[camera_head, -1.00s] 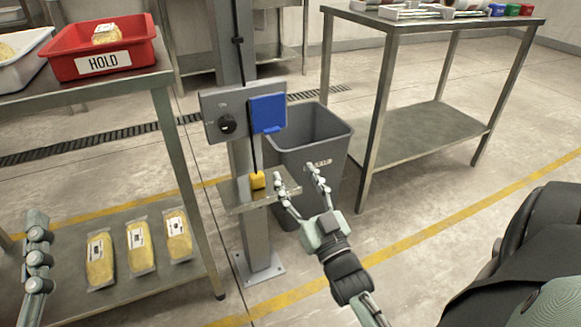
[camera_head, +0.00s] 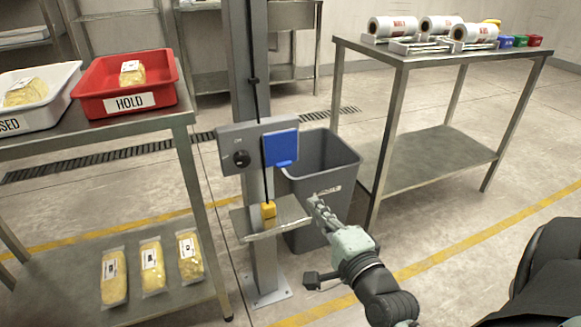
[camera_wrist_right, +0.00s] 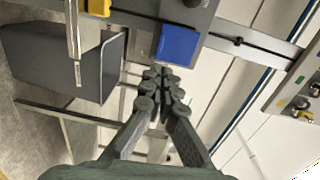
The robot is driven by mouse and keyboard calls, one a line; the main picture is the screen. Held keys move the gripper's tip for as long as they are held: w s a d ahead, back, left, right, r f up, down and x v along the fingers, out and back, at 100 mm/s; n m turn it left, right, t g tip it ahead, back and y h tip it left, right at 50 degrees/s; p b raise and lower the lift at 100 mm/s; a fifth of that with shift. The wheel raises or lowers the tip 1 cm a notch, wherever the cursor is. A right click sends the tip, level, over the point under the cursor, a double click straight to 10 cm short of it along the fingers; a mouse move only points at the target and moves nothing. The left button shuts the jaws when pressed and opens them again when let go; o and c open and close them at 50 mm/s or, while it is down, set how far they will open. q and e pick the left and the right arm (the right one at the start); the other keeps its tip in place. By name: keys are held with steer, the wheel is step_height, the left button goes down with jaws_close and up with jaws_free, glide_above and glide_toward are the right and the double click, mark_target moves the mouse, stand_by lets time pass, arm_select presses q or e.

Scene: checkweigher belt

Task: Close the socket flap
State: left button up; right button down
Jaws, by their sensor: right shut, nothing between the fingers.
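The blue socket flap (camera_head: 281,148) is on the right half of a grey switch panel (camera_head: 232,141) on a post. I cannot tell whether it lies flat or stands slightly off the panel. In the right wrist view the flap (camera_wrist_right: 178,45) is just beyond my fingertips. My right gripper (camera_head: 316,206) is shut and empty, below and to the right of the flap, at the right end of a small metal shelf (camera_head: 245,226). Its fingers also show in the right wrist view (camera_wrist_right: 163,78). A yellow plug (camera_head: 268,210) on a black cord rests on the shelf. My left gripper is out of view.
A grey bin (camera_head: 325,160) stands behind the shelf and my right gripper. A table (camera_head: 400,60) with film rolls is at the right. At the left, a bench (camera_head: 110,134) holds a red HOLD tray (camera_head: 160,92) and a white tray (camera_head: 40,118).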

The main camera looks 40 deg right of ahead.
glide_toward(285, 166)
steer(key=x, duration=0.5)
steer(key=shift+w+d, duration=0.1)
steer(key=shift+w, duration=0.1)
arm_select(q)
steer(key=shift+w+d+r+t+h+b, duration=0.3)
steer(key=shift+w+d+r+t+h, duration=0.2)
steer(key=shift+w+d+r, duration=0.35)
arm_select(e)
steer(key=shift+w+d+f, duration=0.1)
steer(key=shift+w+d, duration=0.05)
steer(key=shift+w, duration=0.45)
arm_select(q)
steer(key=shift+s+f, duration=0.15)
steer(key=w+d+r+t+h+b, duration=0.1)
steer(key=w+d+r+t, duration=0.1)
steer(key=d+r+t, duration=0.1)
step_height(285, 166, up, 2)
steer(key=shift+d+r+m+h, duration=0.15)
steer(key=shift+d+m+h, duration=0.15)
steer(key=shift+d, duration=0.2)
arm_select(e)
steer(key=shift+w+d+t, duration=0.2)
steer(key=shift+w+t, duration=0.2)
steer(key=shift+w, duration=0.3)
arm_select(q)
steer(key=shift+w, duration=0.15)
